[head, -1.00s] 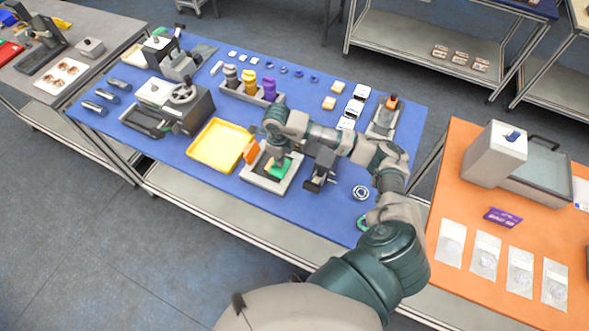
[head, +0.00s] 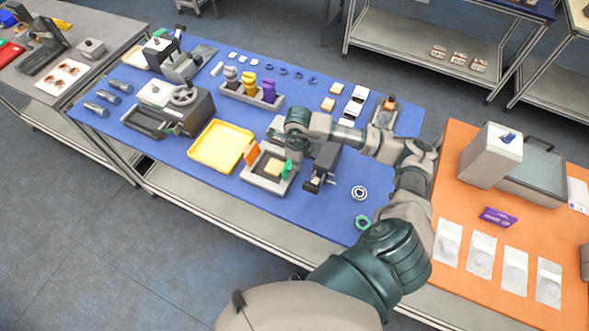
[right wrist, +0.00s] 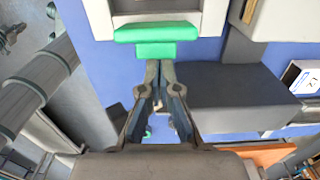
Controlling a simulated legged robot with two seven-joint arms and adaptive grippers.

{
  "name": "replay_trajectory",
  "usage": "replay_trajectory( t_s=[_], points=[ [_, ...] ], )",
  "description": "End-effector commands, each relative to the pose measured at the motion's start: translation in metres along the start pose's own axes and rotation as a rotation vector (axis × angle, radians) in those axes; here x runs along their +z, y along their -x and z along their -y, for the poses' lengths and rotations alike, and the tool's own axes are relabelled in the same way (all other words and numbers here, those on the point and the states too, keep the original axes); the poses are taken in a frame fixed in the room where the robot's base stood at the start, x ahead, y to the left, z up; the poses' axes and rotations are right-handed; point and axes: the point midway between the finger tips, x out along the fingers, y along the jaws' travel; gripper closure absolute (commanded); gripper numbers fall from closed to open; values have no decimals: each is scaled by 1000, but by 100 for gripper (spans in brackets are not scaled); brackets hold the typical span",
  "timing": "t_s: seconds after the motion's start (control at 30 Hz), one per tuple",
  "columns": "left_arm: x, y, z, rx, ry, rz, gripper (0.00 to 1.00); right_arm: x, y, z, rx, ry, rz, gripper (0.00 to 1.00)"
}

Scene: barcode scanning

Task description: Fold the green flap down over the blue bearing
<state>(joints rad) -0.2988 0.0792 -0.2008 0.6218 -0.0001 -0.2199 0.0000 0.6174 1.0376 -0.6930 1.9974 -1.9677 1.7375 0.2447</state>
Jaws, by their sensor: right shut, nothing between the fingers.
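The green flap (head: 288,169) stands raised at the right edge of a grey fixture (head: 262,184). In the right wrist view the green flap (right wrist: 156,33) lies just ahead of my fingertips. My right gripper (right wrist: 160,66) is shut and empty, with its tips close to the lower green tab; I cannot tell whether they touch. In the head view its fingers are mostly hidden by my wrist. A yellow block (head: 273,168) sits in the fixture's middle, and an orange flap (head: 252,153) stands at its left. I cannot make out a blue bearing in the fixture.
A yellow tray (head: 207,164) lies left of the fixture. A dark device (head: 325,160) stands close on its right. A metal ring (head: 359,193) and a green ring (head: 362,223) lie further right. Several small blue rings (head: 283,71) lie at the back of the blue table.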

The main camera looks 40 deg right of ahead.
Motion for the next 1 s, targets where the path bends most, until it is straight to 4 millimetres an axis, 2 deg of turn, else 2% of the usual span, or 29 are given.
replay_trajectory(
  t_s=[0.13,0.37,1.0],
  points=[
    [0,2,0,0,0,0,100,-10,4,0,-2,0,0,100],
    [0,4,0,0,0,2,100,-12,9,-1,0,0,0,100],
    [-3,45,2,-1,1,2,100,-13,77,0,-1,1,0,100]
  ],
)
